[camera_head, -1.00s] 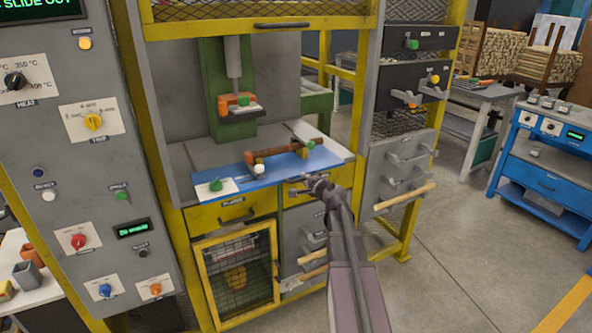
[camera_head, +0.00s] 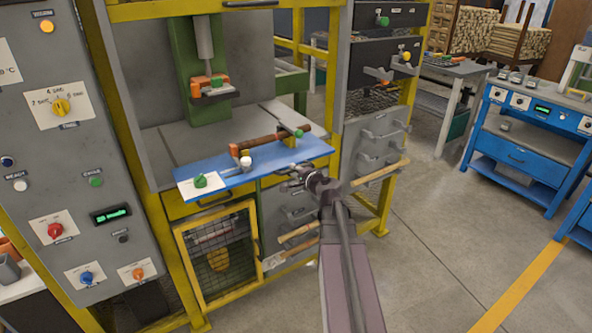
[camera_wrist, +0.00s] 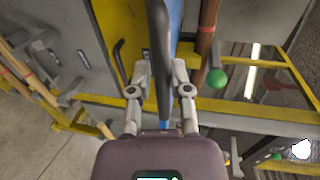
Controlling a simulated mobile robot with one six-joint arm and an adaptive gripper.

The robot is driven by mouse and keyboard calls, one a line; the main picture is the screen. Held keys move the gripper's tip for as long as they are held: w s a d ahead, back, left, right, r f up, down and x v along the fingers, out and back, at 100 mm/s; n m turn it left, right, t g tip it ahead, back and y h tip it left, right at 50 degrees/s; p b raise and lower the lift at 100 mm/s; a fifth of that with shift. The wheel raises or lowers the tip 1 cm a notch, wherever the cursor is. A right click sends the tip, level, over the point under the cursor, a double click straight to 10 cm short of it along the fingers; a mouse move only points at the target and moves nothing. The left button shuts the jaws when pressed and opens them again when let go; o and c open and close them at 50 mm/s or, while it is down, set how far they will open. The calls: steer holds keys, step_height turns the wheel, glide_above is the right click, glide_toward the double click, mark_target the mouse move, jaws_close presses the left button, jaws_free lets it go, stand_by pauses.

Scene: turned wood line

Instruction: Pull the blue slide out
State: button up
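The blue slide (camera_head: 265,163) sticks out in front of the press bed, above the yellow drawer. It carries a brown turned wood piece (camera_head: 262,143) in a clamp and a white card with a green knob (camera_head: 200,181). My gripper (camera_head: 298,176) is at the slide's front edge, right of its middle. In the wrist view my gripper's fingers (camera_wrist: 160,72) lie on both sides of a dark handle bar (camera_wrist: 163,45) and appear closed on it. The slide's blue edge (camera_wrist: 175,20) shows just beyond the bar.
A grey control panel (camera_head: 60,130) stands at the left. The green press (camera_head: 205,75) is above and behind the slide. Below are a yellow mesh door (camera_head: 218,250) and drawers with wooden handles (camera_head: 298,233). Open floor (camera_head: 440,240) lies at the right, before a blue bench (camera_head: 525,150).

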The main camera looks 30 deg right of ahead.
stand_by(0.6)
steer(key=shift+a, duration=0.45)
steer(key=s+a+f+n+g+y+p, duration=0.1)
steer(key=a+f+n+g+y, duration=0.15)
steer(key=a+n, duration=0.45)
steer(key=s+a+f+n+g+y, duration=0.2)
steer(key=a+f+g, duration=0.15)
steer(key=a, duration=0.65)
steer(key=s+a+f+n+g+h, duration=0.2)
steer(key=s+a+f+n+g, duration=0.25)
steer(key=s, duration=0.25)
steer(key=s+a+f+n+g+h, duration=0.3)
steer(key=s+a+f+n+g, duration=0.15)
steer(key=s, duration=0.35)
step_height(320, 180, up, 14)
steer(key=p, duration=1.3)
steer(key=shift+s+r+g, duration=0.15)
steer(key=shift+r+g, duration=0.05)
steer(key=shift+g, duration=0.1)
